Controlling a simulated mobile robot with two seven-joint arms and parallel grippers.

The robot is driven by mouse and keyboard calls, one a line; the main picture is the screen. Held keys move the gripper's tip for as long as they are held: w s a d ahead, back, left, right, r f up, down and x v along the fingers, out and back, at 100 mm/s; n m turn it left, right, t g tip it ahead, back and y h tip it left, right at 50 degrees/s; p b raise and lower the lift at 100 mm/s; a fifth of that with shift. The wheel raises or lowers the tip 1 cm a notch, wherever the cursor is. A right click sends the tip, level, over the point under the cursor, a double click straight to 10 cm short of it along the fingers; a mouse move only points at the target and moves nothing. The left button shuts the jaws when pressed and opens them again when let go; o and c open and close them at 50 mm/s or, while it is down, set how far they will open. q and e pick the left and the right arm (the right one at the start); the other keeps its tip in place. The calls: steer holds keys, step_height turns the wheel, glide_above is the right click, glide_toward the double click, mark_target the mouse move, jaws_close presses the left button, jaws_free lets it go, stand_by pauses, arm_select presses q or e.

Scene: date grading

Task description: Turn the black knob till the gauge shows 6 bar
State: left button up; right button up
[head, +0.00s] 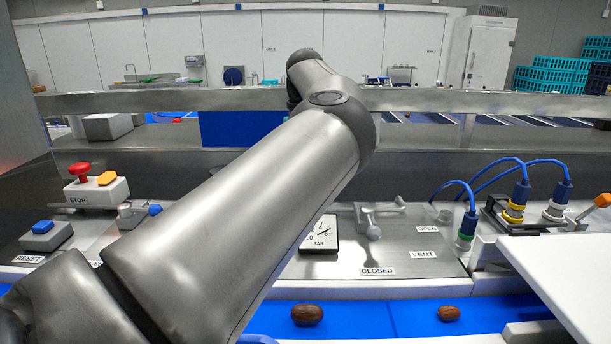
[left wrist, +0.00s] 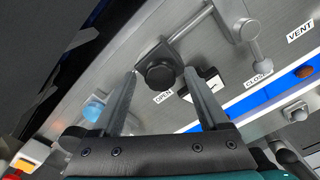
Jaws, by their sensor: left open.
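The black knob (left wrist: 160,73) shows in the left wrist view, on a dark mount on the grey panel. My left gripper (left wrist: 161,77) is open, with one finger on each side of the knob in that view; I cannot tell whether they touch it. In the head view my left arm hides the knob and the gripper. The white gauge (head: 326,241) marked BAR stands right of my arm, its left part covered. Its needle slants up to the right, but the reading is too small to tell. In the left wrist view a finger partly hides the gauge (left wrist: 211,82).
A metal valve lever (head: 373,222) stands right of the gauge, near OPEN, CLOSED and VENT labels. Blue-cabled plugs (head: 467,226) are farther right. A red stop button (head: 80,170) and a blue reset button (head: 43,227) are at left. Dates lie on the blue belt (head: 370,318) in front.

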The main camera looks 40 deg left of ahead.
arm_select(q)
step_height(320, 180, up, 8)
steer(key=shift+r+p, duration=0.2)
steer(key=shift+p, duration=0.3)
step_height(320, 180, up, 7)
steer(key=p, duration=0.4)
steer(key=shift+f, duration=0.15)
